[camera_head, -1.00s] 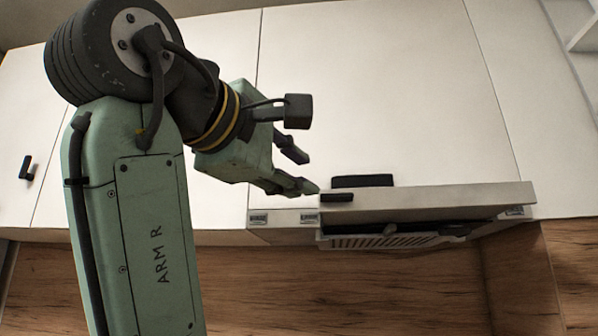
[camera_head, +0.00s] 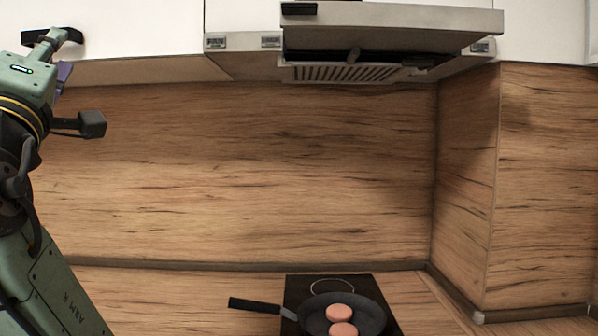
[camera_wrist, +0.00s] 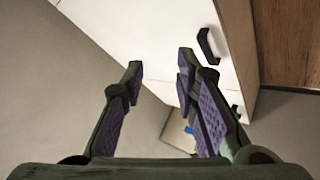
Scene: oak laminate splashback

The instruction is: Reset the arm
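My gripper (camera_wrist: 160,72) is open and empty in the wrist view, with a wide gap between its purple-padded fingers. In the head view my gripper (camera_head: 62,74) is at the upper left edge, beside the white wall cabinet, with its fingers mostly hidden behind its body. My arm is folded at the left edge and partly out of the picture. In the wrist view white cabinet fronts with a black handle (camera_wrist: 207,46) lie beyond the fingers; I cannot tell the exact distance.
The range hood (camera_head: 390,18) juts out at the top centre. Below, a dark pan (camera_head: 370,312) with two pink round patties sits on the black cooktop (camera_head: 298,288), its handle pointing left. The wooden splashback (camera_head: 240,180) is clear.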

